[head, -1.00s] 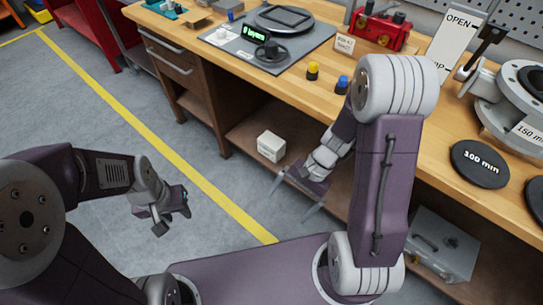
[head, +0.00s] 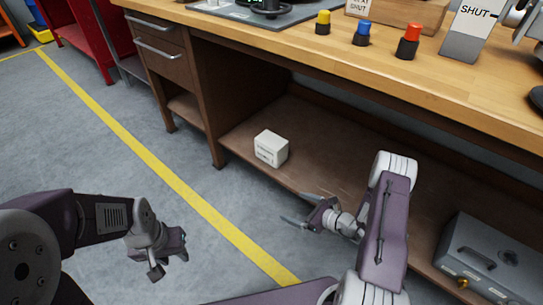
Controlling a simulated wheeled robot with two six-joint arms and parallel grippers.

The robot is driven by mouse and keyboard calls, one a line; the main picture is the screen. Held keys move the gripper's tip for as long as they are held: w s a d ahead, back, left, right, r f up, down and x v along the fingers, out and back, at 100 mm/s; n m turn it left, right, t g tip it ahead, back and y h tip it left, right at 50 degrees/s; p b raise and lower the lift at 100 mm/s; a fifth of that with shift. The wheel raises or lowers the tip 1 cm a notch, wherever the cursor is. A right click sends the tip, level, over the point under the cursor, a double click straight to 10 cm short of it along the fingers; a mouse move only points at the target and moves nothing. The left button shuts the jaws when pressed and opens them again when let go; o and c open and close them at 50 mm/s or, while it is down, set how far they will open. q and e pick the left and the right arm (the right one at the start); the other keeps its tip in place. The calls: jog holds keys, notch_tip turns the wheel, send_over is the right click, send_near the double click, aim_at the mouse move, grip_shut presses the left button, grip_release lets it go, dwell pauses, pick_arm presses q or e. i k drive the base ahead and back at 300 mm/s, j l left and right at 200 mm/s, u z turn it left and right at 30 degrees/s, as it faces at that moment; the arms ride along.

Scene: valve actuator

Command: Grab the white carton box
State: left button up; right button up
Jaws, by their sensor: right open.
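The white carton box (head: 271,148) sits upright on the lower shelf of the workbench, near the shelf's front edge, with a small dark label on its front. My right gripper (head: 299,209) is open and empty, below and to the right of the box in the head view, apart from it. Its fingers point left. My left gripper (head: 170,265) is at the lower left over the floor, empty and away from the box. Its short-looking fingers appear spread apart.
The wooden workbench top (head: 440,70) overhangs the shelf (head: 330,150). A drawer unit (head: 160,50) stands left of the box. A grey metal case (head: 490,258) is on the right of the shelf. Yellow, blue and red-orange knobs stand on the bench top. Shelf room around the box is clear.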

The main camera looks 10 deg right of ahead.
aim_at(270, 148)
jog(key=i+l, duration=0.1)
jog(key=i, duration=0.4)
jog(key=i+l, duration=0.1)
jog(key=i, duration=0.4)
